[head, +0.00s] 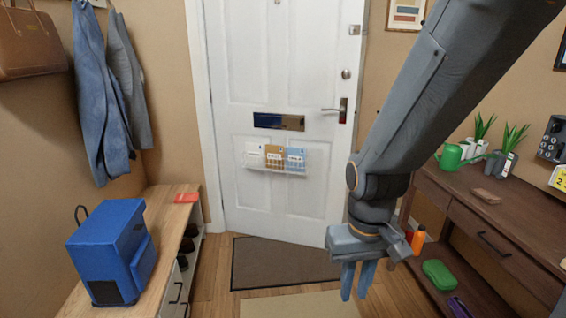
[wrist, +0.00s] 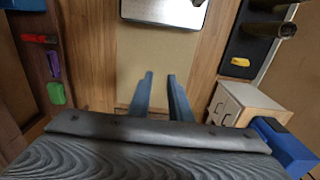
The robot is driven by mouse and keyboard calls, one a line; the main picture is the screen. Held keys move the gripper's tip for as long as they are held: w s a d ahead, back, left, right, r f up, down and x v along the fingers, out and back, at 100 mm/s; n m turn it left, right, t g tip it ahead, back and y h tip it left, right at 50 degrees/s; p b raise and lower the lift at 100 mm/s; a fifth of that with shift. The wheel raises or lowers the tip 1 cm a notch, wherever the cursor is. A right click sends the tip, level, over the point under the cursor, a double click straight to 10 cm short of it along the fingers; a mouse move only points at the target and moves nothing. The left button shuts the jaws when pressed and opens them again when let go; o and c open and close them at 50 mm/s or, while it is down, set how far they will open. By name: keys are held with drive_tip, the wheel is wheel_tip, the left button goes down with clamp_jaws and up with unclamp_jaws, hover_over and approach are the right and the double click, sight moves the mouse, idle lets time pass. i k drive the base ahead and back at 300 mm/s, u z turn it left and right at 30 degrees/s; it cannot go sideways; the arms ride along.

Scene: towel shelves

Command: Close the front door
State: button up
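The white front door (head: 290,90) stands upright at the back of the head view, in a white frame (head: 200,100). I cannot tell whether it is fully shut or slightly ajar. Its lever handle (head: 333,109) is on the right side, below a round lock (head: 346,74). A dark letter slot (head: 278,121) and a rack of leaflets (head: 275,158) are on its face. My gripper (head: 357,294) points down at the lower right, in front of the door and apart from it. Its fingers (wrist: 160,76) are apart with nothing between them. My arm hides the door's lower right edge.
A wooden bench (head: 155,235) with a blue backpack (head: 110,250) is on the left. A dark wood console (head: 470,220) with plants and a watering can (head: 450,157) is on the right. A dark doormat (head: 280,265) and a beige rug (head: 290,303) lie flat between them.

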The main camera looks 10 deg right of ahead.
sight(288, 58)
drive_tip(key=u, duration=0.15)
drive_tip(key=i, duration=0.75)
drive_tip(key=z, duration=0.5)
drive_tip(key=i, duration=1.1)
drive_tip(key=z, duration=0.8)
